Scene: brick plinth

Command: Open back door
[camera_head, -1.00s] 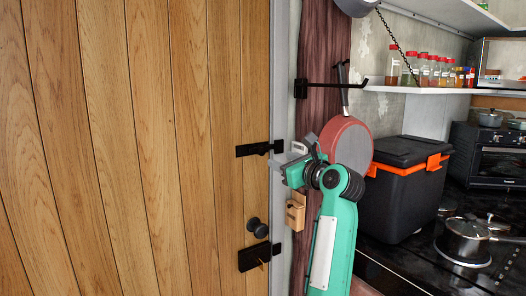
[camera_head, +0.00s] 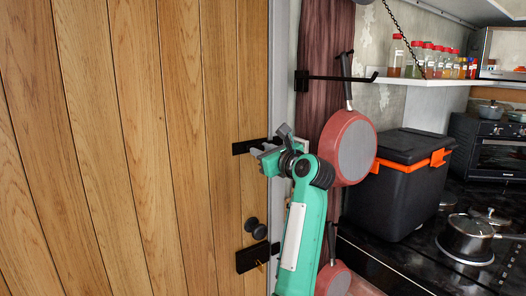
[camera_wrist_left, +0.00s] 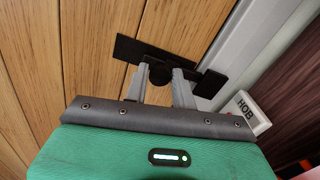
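The back door (camera_head: 120,130) is made of vertical wooden planks and stands shut against the grey frame (camera_head: 279,60). A black bolt latch (camera_head: 243,147) sits at its right edge and also shows in the left wrist view (camera_wrist_left: 125,48), with a round black knob (camera_wrist_left: 160,75) in its middle. A round black door handle (camera_head: 252,225) and a black lock plate (camera_head: 250,258) are lower down. My left gripper (camera_head: 262,154) is at the bolt. In the left wrist view its grey fingers (camera_wrist_left: 159,79) are apart, one on each side of the knob; contact is unclear. My right gripper is out of view.
A black and orange box (camera_head: 405,185) and a pot (camera_head: 468,237) stand on the dark counter. A white box marked HOB (camera_wrist_left: 243,108) is beside the frame.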

